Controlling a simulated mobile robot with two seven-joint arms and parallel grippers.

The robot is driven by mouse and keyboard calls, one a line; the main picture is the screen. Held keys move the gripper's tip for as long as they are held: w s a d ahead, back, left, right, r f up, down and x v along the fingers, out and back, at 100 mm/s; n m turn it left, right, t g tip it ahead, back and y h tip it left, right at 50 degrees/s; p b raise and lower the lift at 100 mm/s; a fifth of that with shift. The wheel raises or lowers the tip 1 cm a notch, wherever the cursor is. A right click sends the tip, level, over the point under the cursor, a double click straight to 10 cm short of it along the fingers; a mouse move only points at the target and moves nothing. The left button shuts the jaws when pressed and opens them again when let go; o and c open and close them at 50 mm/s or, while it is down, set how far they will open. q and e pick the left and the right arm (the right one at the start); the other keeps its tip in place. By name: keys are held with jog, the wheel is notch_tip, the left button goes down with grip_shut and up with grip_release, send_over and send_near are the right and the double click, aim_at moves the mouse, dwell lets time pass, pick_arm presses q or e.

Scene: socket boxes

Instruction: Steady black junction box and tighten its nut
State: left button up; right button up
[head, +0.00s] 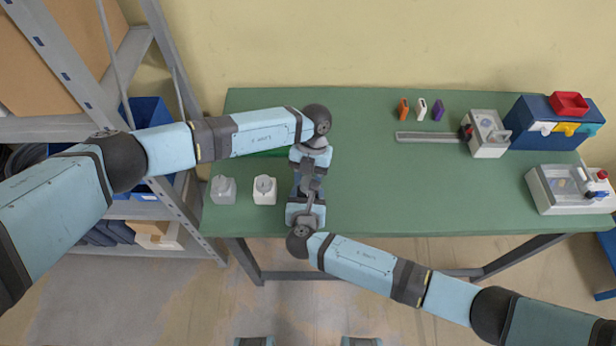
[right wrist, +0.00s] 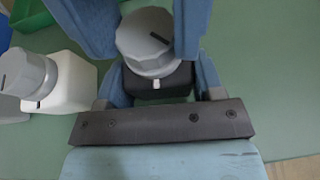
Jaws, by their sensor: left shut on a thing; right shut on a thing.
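The black junction box (right wrist: 172,84) shows in the right wrist view, upright on the green table, with a round grey nut (right wrist: 146,38) on top. The nut has a dark line, and the box a white mark on its near side; the two do not line up. My left gripper (head: 308,174) comes from the far side, and its blue fingers are shut on the nut. My right gripper (head: 308,196) comes from the near side, and its fingers are shut on the box's sides. In the head view the grippers largely hide the box.
A white box (head: 265,197) with a grey knob and a grey box (head: 223,196) stand close to the left. A green tray (head: 270,154) is partly under my left arm. A grey rail (head: 425,137), small coloured pieces and equipment stand right. The table's middle right is clear.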

pick_arm(q)
jog(key=m+y, duration=0.1)
jog(key=m, duration=0.2)
jog(key=shift+m+t, duration=0.3)
jog(key=shift+m+t+y, duration=0.4)
jog(key=shift+m+y, duration=0.3)
jog(key=shift+m, duration=1.3)
jog(key=o, duration=0.9)
jog(key=shift+o, duration=0.2)
